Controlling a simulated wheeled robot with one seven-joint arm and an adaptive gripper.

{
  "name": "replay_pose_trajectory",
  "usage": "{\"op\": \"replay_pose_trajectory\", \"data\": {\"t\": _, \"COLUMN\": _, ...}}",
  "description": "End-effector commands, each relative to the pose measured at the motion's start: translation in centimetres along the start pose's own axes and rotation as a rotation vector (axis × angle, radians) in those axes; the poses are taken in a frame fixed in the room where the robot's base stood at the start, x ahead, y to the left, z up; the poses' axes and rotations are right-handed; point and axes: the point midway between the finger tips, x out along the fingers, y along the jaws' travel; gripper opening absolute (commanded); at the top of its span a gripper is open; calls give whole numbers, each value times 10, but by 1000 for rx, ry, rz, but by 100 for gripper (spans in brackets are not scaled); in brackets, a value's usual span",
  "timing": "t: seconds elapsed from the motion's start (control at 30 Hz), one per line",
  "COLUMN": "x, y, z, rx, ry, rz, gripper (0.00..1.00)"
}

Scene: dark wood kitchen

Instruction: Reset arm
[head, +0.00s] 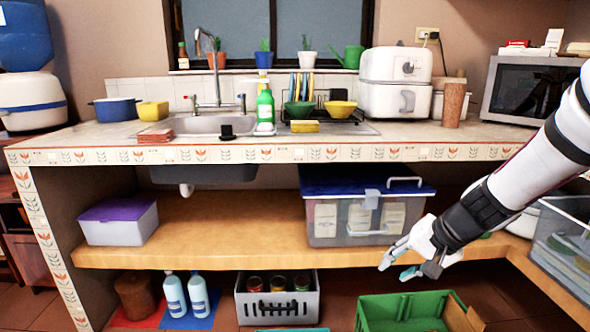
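My arm reaches in from the right side of the head view. My gripper (395,265) hangs at its end, pointing down and to the left, in front of the wooden shelf (215,238) under the counter. Its two fingers look spread apart with nothing between them. The gripper is below and right of the clear storage box with the blue lid (320,220), and above the green crate (385,310) on the floor.
A tiled counter edge (250,154) runs across the view, with a sink, bowls, a white air fryer (395,80) and a microwave (525,88) on top. A purple-lidded box (118,222) sits on the shelf at left. A grey crate (275,305) with jars and two bottles stand below.

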Motion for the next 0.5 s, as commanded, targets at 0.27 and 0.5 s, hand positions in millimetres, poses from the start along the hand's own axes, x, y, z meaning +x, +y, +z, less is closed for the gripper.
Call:
{"op": "replay_pose_trajectory", "data": {"t": 0.27, "x": -80, "y": -40, "z": 113, "rx": -228, "ry": -157, "rz": 64, "gripper": 33}}
{"op": "replay_pose_trajectory", "data": {"t": 0.5, "x": -144, "y": -21, "z": 206, "rx": -361, "ry": -265, "rz": 196, "gripper": 33}}
